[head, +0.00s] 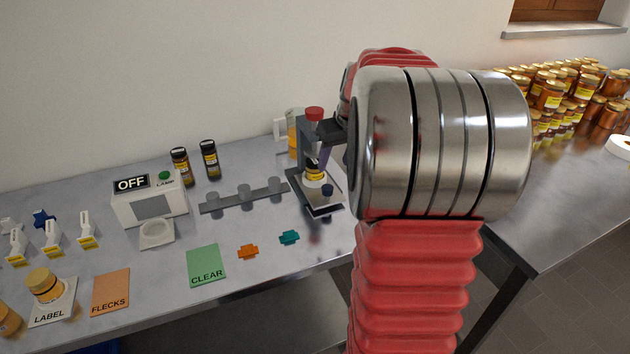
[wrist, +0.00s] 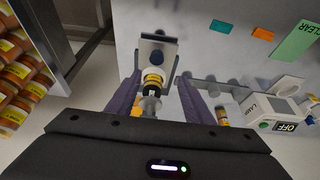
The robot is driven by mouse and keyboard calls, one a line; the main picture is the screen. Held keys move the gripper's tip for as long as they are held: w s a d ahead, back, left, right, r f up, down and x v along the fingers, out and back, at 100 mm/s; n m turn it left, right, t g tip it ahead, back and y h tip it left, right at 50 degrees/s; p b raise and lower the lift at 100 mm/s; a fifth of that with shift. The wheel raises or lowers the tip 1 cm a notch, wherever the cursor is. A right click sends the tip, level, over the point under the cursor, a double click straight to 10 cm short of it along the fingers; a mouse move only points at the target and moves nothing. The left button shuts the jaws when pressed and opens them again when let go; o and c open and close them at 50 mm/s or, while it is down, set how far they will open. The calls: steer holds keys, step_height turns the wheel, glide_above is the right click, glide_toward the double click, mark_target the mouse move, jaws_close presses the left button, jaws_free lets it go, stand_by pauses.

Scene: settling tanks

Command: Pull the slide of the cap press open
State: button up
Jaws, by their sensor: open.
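The cap press (head: 305,150) stands near the right end of the left table, a dark upright frame with a red knob on top. Its pale slide plate (head: 322,207) lies low at the front, with a dark blue knob (head: 327,190) on it. A yellow-lidded jar (head: 314,174) stands in the press. In the wrist view the slide plate (wrist: 170,43) points away, beyond the jar lid (wrist: 153,78). My gripper (wrist: 157,85) is open, its purple fingers on either side of the jar in the picture. I cannot tell whether they touch anything. My arm hides part of the press's right side.
A grey rack (head: 243,197), a lamp box reading OFF (head: 150,204) and two dark jars (head: 209,159) stand left of the press. A green CLEAR card (head: 206,265) and orange and teal pieces (head: 289,237) lie in front. Many honey jars (head: 550,95) are stacked on the right table.

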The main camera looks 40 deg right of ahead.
mark_target(327, 188)
steer(key=shift+d+f, duration=0.15)
steer(key=shift+d, duration=0.3)
steer(key=shift+f, duration=0.15)
steer(key=x, duration=1.3)
steer(key=shift+w+f, duration=0.2)
jaws_close()
